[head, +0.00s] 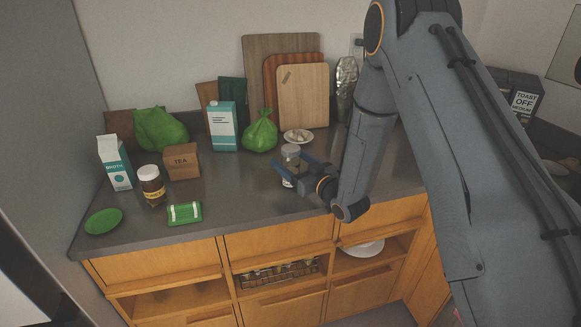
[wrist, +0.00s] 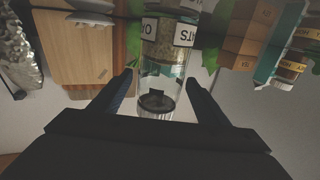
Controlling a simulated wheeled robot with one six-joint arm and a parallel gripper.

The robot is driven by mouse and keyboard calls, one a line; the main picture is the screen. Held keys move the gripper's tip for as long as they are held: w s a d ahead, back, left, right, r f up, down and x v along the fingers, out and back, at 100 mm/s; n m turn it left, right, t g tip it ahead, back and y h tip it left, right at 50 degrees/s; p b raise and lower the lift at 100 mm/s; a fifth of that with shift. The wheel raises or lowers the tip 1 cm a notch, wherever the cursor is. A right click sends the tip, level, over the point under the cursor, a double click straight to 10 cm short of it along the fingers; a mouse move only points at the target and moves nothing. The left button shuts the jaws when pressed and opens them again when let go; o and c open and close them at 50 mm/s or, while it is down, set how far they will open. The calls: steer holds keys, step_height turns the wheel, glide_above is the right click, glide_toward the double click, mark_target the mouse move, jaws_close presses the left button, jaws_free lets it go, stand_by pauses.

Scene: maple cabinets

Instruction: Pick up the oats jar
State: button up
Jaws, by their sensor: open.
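In the wrist view, which is upside down, the jar (wrist: 163,62) shows a white label with parts of the word OATS. My gripper (head: 293,166) is open at the jar, with blue fingers on either side of it. In the wrist view the fingers (wrist: 160,80) show gaps between them and the glass. I cannot tell if either touches it.
A small plate (head: 298,137) and cutting boards (head: 303,97) stand behind the jar. To the left are a green bag (head: 260,133), a blue-white carton (head: 223,127), a tea box (head: 182,162), a honey jar (head: 151,185) and a green packet (head: 185,213).

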steer(key=c, duration=1.3)
steer(key=shift+r, duration=0.1)
